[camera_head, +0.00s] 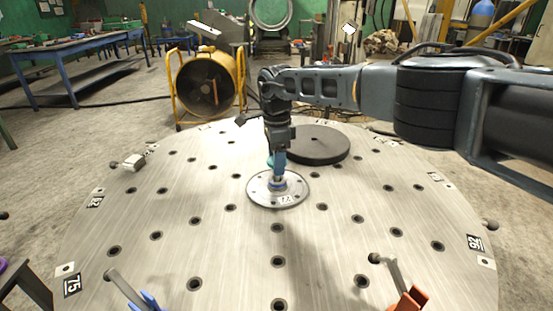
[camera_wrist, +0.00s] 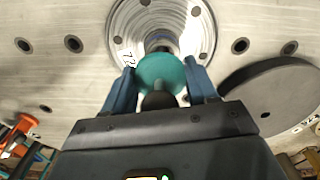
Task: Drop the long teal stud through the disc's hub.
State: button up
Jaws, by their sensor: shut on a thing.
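The metal disc (camera_head: 300,196) lies flat on the round table, with small holes around its rim; its ringed face fills the top of the wrist view (camera_wrist: 122,12). My gripper (camera_head: 278,165) points down above the middle of the disc, at the hub. In the wrist view my gripper (camera_wrist: 161,82) has its two blue fingers on either side of the stud's round teal head (camera_wrist: 160,70) and is shut on it. The stud's far end lies toward the hub. The head and my fingers hide most of the hub, so I cannot tell whether the tip is inside it.
The round steel table (camera_head: 200,255) has many holes. A dark round plate (camera_head: 318,146) lies just behind the disc, to the right. A red-handled clamp (camera_head: 412,300) and a blue-handled clamp (camera_head: 148,302) stand at the near edge. A small block (camera_head: 134,162) sits at left.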

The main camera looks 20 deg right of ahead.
jog(key=shift+f+b, duration=1.45)
jog(key=shift+f, duration=0.65)
dwell(1.5)
jog(key=shift+s+a+p, duration=0.2)
jog(key=shift+a+p, duration=0.1)
jog(key=shift+p, duration=0.3)
dwell(2.5)
jog(key=shift+d+f, duration=0.1)
jog(key=shift+f, duration=0.05)
dwell(1.0)
